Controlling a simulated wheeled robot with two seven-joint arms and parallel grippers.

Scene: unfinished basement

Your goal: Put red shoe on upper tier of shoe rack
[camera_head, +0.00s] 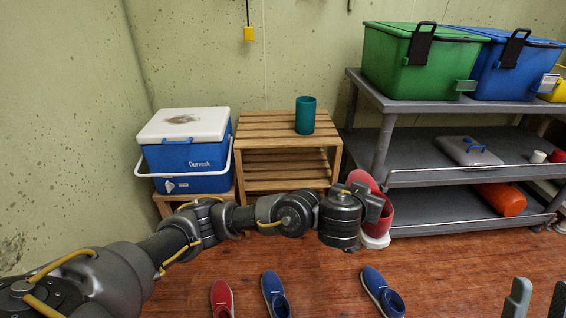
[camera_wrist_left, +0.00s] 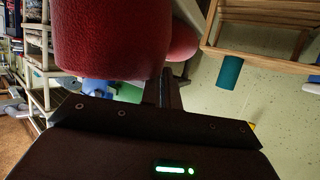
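A red shoe (camera_head: 378,222) with a white sole is held in the air by my left gripper (camera_head: 368,203), in front of the grey shelf and right of the wooden rack. The shoe fills the top of the left wrist view (camera_wrist_left: 110,40), and the fingertips are mostly hidden there. The wooden shoe rack (camera_head: 270,118) stands against the wall, its slatted upper tier bare except for a teal cup (camera_head: 305,115) towards the right. A second red shoe (camera_head: 222,298) lies on the floor. My right gripper (camera_head: 538,299) is at the bottom right, its two fingers apart and nothing between them.
A blue cooler (camera_head: 187,157) with a white lid stands left of the rack. Blue shoes (camera_head: 275,293) (camera_head: 382,291) lie on the floor. A grey shelf unit (camera_head: 440,178) at right holds a green bin (camera_head: 410,65) and a blue bin (camera_head: 505,70).

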